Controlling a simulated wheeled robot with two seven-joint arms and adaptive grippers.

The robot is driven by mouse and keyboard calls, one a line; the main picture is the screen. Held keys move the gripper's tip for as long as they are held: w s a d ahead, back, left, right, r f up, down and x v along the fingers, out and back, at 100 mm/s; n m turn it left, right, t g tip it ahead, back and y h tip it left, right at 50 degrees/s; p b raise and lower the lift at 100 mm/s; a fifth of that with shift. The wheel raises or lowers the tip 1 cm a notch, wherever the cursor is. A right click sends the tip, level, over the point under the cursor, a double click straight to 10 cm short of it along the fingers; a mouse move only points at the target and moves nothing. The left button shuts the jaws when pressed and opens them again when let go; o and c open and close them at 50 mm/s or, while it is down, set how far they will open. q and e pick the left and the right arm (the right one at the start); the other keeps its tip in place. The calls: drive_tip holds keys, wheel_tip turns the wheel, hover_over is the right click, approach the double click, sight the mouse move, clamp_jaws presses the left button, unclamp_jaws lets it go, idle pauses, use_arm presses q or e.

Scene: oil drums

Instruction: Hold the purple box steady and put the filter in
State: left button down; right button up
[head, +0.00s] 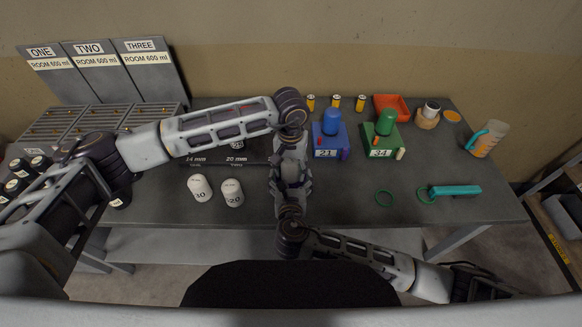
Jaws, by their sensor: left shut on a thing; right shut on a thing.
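A purple-blue box (330,146) labelled 21, with a blue cylinder (331,122) on top, stands upright on the table just right of my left wrist. My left gripper (291,178) hangs down from the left arm's wrist, left of the box. My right gripper (290,196) comes up from below, and the two overlap in the view. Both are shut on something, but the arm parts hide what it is. I cannot make out the filter for certain. Several small yellow cylinders (336,101) stand in a row behind the box.
A green box (380,144) labelled 34 stands right of the purple one. White cylinders (200,188) stand left of my grippers. The table's front right is mostly clear.

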drive_tip(key=shift+f, duration=0.2)
use_arm(q)
drive_tip(key=c, duration=0.5)
unclamp_jaws()
drive_tip(key=shift+r, duration=0.15)
drive_tip(key=shift+r, duration=5.85)
use_arm(e)
drive_tip(key=o, duration=0.9)
drive_tip(key=shift+c, duration=0.2)
drive_tip(key=shift+o, duration=0.2)
drive_tip(key=shift+r, duration=0.1)
